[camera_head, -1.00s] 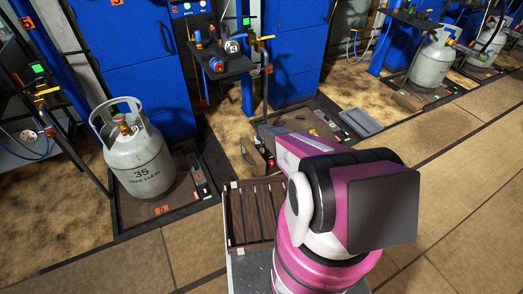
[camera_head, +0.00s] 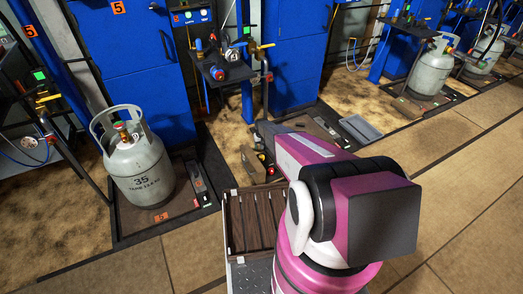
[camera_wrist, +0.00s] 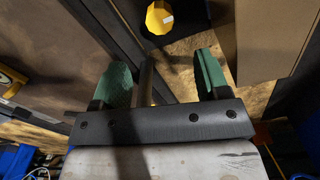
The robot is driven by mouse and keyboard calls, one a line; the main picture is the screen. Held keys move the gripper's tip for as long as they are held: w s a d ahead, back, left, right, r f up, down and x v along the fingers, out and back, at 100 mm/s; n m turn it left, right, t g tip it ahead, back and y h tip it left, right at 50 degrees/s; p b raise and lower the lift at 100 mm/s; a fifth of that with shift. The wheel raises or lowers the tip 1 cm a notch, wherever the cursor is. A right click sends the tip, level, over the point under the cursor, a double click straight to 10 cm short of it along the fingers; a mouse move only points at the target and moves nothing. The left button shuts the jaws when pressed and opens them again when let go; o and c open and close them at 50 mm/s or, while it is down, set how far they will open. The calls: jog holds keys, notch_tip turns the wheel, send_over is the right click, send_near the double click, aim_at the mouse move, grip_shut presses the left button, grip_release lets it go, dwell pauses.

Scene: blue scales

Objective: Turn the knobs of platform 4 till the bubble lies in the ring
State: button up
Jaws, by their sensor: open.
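A dark platform (camera_head: 330,118) lies past my arm in the head view; no number is readable on it, so I cannot tell if it is platform 4. A small box with a red part (camera_head: 270,168) sits by its near left corner. In the wrist view, my gripper (camera_wrist: 163,78) has two green fingers standing apart with a dark upright bar showing between them. I cannot tell whether the bar touches a finger. A yellow many-sided knob-like part (camera_wrist: 160,17) shows beyond the fingertips. No bubble or ring can be made out. My arm hides the gripper in the head view.
A grey gas cylinder (camera_head: 140,165) stands on the left platform, marked 5 (camera_head: 161,217). A black shelf with valves and gauges (camera_head: 226,68) stands above the floor. A slatted brown tray (camera_head: 232,225) is beside my arm. Open floor (camera_head: 470,210) lies at right.

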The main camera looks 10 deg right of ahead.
aim_at(261, 156)
jog(key=n, duration=0.5)
jog(key=shift+w+a+f, duration=0.1)
jog(key=shift+w+f, duration=0.1)
jog(key=shift+f, duration=0.15)
notch_tip(261, 156, down, 10)
jog(key=shift+f, duration=0.25)
jog(key=shift+c, duration=0.4)
jog(key=c, duration=0.9)
